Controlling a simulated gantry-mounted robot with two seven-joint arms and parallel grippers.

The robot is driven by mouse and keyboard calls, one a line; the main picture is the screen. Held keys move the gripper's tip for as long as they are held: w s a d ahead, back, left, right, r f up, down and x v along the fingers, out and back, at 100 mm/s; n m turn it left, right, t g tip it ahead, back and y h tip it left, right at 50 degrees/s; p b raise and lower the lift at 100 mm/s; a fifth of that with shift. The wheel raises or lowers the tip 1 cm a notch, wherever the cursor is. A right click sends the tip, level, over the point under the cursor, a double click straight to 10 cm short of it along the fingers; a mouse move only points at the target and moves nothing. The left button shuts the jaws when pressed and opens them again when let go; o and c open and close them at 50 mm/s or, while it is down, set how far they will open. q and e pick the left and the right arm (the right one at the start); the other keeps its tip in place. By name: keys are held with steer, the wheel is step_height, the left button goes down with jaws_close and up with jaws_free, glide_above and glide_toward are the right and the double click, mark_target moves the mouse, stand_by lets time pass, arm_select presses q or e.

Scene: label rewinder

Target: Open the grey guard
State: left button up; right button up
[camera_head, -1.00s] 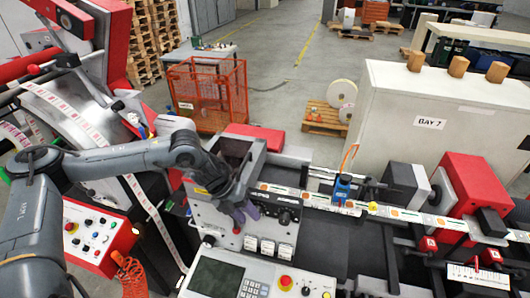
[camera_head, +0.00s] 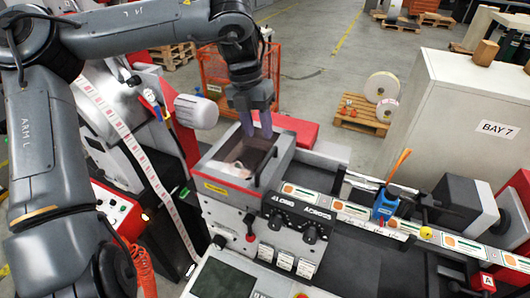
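The grey guard looks like the light grey box-shaped housing (camera_head: 275,171) at the near left end of the label track. Through its top I see a dark brown interior with a small pale object (camera_head: 233,170) inside. A dark bar-like handle (camera_head: 264,167) stands at its right side. I cannot tell whether the top is open or covered by a clear panel. My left gripper (camera_head: 257,126) points down at the housing's far edge, its two purple fingers apart with nothing visible between them. Contact with the housing is unclear. My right gripper is out of view.
Knobs (camera_head: 310,233) and a control panel (camera_head: 225,276) lie in front of the housing. A blue device with an orange handle (camera_head: 386,207) stands on the track to the right. A white cylinder (camera_head: 196,111) is close on the left. A red block (camera_head: 297,129) lies behind.

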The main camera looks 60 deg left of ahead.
mark_target(265, 160)
arm_select(q)
steer(key=f, duration=0.2)
steer(key=d+f, duration=0.1)
steer(key=f, duration=0.2)
steer(key=w+f+p, duration=0.1)
steer(key=f, duration=0.2)
steer(key=shift+d+f, duration=0.1)
steer(key=shift+d, duration=0.05)
jaws_close()
